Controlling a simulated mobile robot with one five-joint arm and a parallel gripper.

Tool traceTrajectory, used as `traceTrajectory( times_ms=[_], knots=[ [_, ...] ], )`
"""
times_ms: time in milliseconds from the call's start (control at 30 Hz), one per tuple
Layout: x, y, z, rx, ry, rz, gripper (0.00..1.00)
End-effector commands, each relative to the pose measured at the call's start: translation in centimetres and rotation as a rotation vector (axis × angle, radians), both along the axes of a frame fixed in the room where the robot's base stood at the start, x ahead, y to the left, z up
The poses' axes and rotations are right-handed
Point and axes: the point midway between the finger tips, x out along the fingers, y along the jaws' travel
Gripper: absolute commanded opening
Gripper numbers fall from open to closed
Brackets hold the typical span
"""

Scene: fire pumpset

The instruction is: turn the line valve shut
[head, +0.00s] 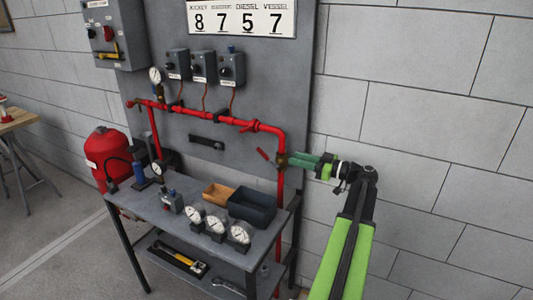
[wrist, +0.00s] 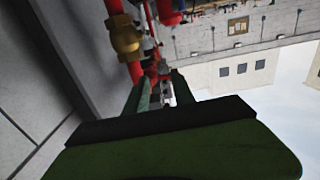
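The line valve (head: 281,160) is a brass body on the vertical red pipe at the right of the panel. A short red handle (head: 262,154) shows just left of it. In the wrist view the fingers (wrist: 158,82) stand apart, with red parts beyond the tips. I cannot tell whether the fingers touch the valve or handle.
A grey bench (head: 185,216) below holds several gauges, a dark blue bin (head: 252,208) and an orange tray (head: 219,194). A red tank (head: 108,157) stands at left. Switch boxes and a red horizontal pipe (head: 205,116) are on the panel. The wall at right is bare.

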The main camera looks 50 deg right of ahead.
Motion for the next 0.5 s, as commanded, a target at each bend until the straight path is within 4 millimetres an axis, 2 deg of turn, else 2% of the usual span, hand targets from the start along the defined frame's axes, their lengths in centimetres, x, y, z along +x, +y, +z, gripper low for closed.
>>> traceTrajectory(
  times_ms=[33,300,500],
  knots=[
    [1.4,0.5,0.0,0.000,0.000,0.003,0.30],
    [7.9,2.3,0.0,0.001,0.001,0.002,0.30],
    [11.5,3.2,0.0,0.001,0.001,0.001,0.30]
  ],
)
